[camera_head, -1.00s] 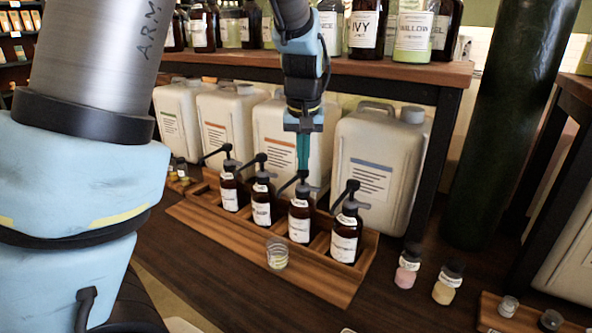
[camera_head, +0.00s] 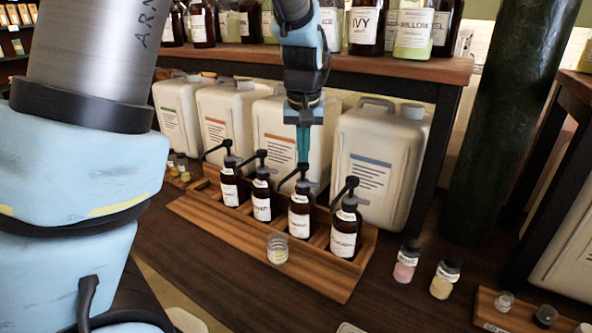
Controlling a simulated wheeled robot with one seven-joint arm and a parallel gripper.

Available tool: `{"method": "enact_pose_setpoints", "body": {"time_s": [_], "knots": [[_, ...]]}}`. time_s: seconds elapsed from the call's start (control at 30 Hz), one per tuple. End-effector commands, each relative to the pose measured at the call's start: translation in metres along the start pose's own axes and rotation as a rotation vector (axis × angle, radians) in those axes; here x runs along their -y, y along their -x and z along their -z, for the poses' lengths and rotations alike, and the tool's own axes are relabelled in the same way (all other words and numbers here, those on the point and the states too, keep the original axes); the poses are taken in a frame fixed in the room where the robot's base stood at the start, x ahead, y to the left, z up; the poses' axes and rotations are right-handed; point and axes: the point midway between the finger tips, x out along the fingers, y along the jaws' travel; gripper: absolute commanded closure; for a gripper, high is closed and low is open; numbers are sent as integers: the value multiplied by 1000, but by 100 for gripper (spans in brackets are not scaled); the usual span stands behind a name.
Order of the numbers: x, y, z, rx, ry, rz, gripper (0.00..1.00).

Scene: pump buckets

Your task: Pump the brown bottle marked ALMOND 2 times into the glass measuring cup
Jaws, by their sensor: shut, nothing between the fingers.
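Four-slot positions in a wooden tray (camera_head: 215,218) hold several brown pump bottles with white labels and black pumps. From left they are a first bottle (camera_head: 229,187), a second bottle (camera_head: 262,207), a third bottle (camera_head: 299,222) and a right-end bottle (camera_head: 344,240). The label writing is too small to read, so I cannot tell which is ALMOND. The glass measuring cup (camera_head: 278,249) stands on the tray's front ledge, below the third bottle. My gripper (camera_head: 302,160) is shut and empty, pointing down at the third bottle's pump head. I cannot tell whether it touches the pump.
Large white jugs (camera_head: 378,165) stand close behind the bottles. A shelf (camera_head: 400,67) with more bottles is above them, near my arm. A pink bottle (camera_head: 405,265) and a yellow bottle (camera_head: 444,283) stand right of the tray. The counter in front is mostly clear.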

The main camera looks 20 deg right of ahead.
Motion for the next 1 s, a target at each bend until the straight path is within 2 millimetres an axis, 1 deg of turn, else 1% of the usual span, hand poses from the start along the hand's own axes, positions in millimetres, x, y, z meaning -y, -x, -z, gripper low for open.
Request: {"method": "enact_pose_setpoints", "body": {"time_s": [0.03,0.1,0.23,0.5,0.77,1.0], "knots": [[0,-4,-1,1,0,0,100],[0,-2,0,0,0,0,100],[0,-5,-1,1,0,0,100],[0,-19,-4,2,1,1,100],[0,-13,-3,2,0,1,100],[0,6,1,2,1,1,100]]}}
